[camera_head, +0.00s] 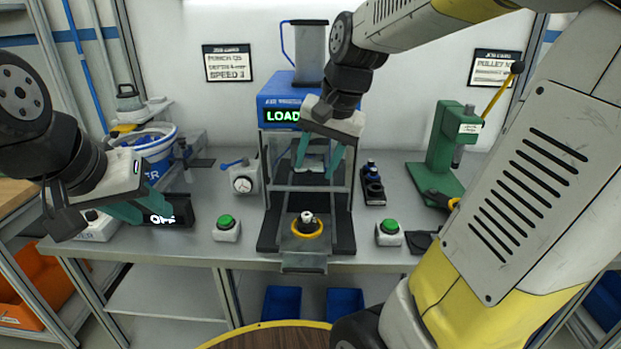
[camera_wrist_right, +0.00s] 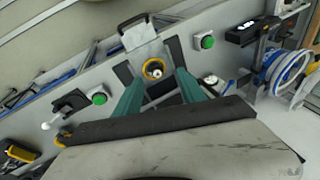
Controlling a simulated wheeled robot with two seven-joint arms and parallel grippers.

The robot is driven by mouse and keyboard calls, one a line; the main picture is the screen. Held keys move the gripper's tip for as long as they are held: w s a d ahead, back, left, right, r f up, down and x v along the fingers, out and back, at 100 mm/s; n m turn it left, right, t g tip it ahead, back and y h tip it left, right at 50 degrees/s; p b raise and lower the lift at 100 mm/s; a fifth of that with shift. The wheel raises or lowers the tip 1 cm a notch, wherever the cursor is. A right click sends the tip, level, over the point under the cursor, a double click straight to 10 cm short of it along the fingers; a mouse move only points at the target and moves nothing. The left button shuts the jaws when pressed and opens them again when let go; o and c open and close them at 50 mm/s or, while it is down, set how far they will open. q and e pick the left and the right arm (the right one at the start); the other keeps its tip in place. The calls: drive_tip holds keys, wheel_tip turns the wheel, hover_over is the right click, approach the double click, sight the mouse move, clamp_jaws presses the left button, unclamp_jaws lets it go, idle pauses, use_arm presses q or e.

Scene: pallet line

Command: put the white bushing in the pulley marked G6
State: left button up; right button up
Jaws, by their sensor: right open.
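A yellow ring-shaped part (camera_head: 307,228), which looks like a pulley, sits in the press fixture at the front middle of the bench. A small white piece with a dark top (camera_head: 307,216) stands at its centre; I cannot tell whether it is the bushing. No G6 mark is readable. The right wrist view shows the yellow ring (camera_wrist_right: 146,69) and white centre (camera_wrist_right: 156,72) between and beyond the fingertips. My right gripper (camera_head: 318,161) is open and empty, above and behind the ring. My left gripper (camera_head: 130,211) is at the left; its finger gap is unclear.
The blue press (camera_head: 284,97) reads "LOAD". Green buttons (camera_head: 226,222) (camera_head: 389,227) flank the fixture. A black rack (camera_head: 373,191) with dark round pieces stands right of the press, and a green lever press (camera_head: 437,150) further right. A black "OFF" display (camera_head: 180,208) is beside my left gripper.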

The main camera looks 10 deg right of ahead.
drive_tip(key=s+a+r+n+t, duration=0.1)
drive_tip(key=s+n, duration=0.4)
drive_tip(key=s, duration=0.5)
drive_tip(key=shift+s+n+t, duration=0.3)
drive_tip(key=shift+s+t, duration=0.1)
drive_tip(key=shift+t, duration=0.5)
drive_tip(key=shift+a, duration=0.1)
idle(0.5)
